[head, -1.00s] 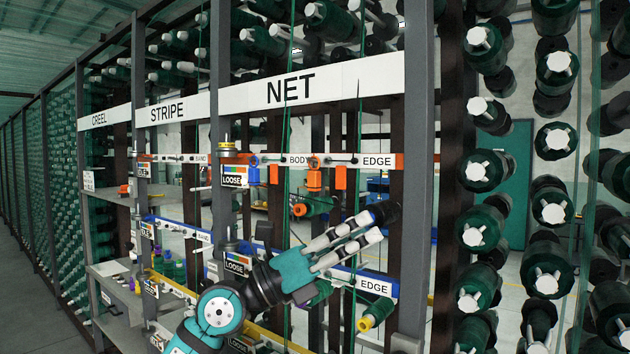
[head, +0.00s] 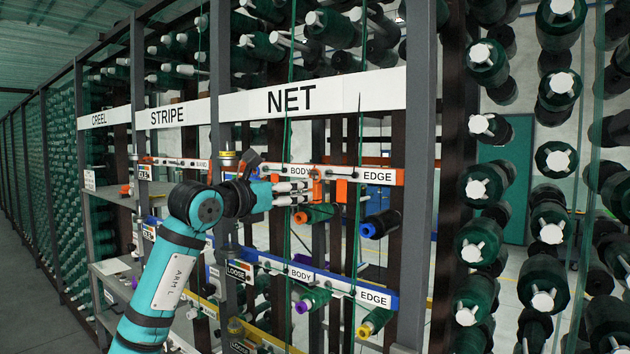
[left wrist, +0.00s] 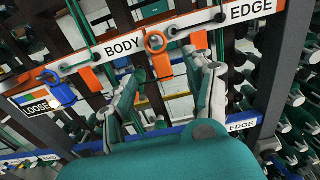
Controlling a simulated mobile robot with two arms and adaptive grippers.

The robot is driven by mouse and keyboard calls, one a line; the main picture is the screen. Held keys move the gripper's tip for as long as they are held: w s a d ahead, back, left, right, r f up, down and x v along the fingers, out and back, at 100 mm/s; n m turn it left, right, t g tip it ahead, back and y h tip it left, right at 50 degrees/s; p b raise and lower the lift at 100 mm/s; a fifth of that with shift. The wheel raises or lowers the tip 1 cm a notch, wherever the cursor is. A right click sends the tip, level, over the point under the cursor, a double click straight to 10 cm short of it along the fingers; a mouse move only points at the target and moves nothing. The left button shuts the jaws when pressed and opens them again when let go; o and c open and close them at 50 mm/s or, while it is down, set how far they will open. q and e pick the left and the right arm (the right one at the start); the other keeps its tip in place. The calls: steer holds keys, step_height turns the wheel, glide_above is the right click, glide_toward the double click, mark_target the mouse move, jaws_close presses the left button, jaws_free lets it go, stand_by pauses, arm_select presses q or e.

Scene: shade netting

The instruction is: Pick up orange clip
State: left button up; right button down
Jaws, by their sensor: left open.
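The orange clip (head: 316,186) hangs on the upper rail between the BODY and EDGE labels. In the left wrist view its ring (left wrist: 156,42) shows at the top, with its body below. My left gripper (head: 306,192) is at the clip's left side in the head view, its pale fingers pointing right towards it. In the left wrist view my left gripper (left wrist: 162,90) is open, with the clip ahead, between the lines of the two fingers. I cannot tell whether a finger touches the clip. My right gripper is not in view.
Plain orange tabs (head: 341,190) hang beside the clip. A blue rail (head: 330,283) runs below, with spools under it. Thin green cords (head: 359,150) hang in front of the rails. A grey post (head: 418,180) stands to the right.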

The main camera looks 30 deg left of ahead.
mark_target(315, 185)
arm_select(q)
steer(key=w+p, duration=0.1)
steer(key=w, duration=0.1)
steer(key=w+p, duration=0.2)
steer(key=w, duration=0.1)
steer(key=w+p, duration=0.1)
steer(key=w, duration=0.1)
steer(key=shift+w+d+r, duration=0.1)
steer(key=shift+w+d, duration=0.1)
steer(key=shift+d, duration=0.15)
steer(key=shift+s+a, duration=0.1)
steer(key=shift+s, duration=0.05)
steer(key=c, duration=1.1)
steer(key=shift+o, duration=0.2)
